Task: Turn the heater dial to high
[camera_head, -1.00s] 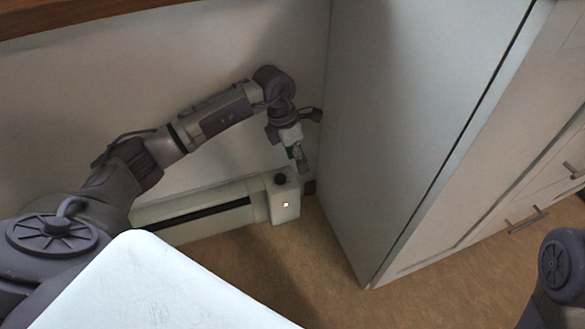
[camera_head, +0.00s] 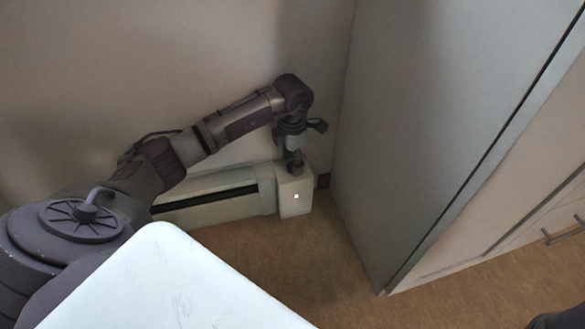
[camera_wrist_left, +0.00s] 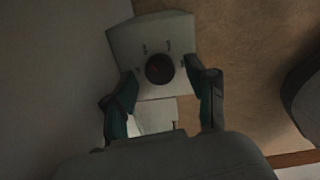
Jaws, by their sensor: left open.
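The heater (camera_head: 215,197) is a long pale baseboard unit low against the wall, with a box-shaped control end (camera_head: 296,197) bearing a small light on its front. The round dark dial (camera_wrist_left: 160,69) sits on the top of that end, with small markings around it too blurred to read. My left gripper (camera_head: 296,162) points down just over the control end and hides the dial in the head view. In the left wrist view my left gripper (camera_wrist_left: 164,92) is open, with one finger on each side of the dial. I cannot tell whether they touch it.
A tall pale cabinet (camera_head: 425,130) stands close to the right of the heater's end. The wall (camera_head: 180,60) is right behind the heater. The brown floor (camera_head: 330,260) in front is clear.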

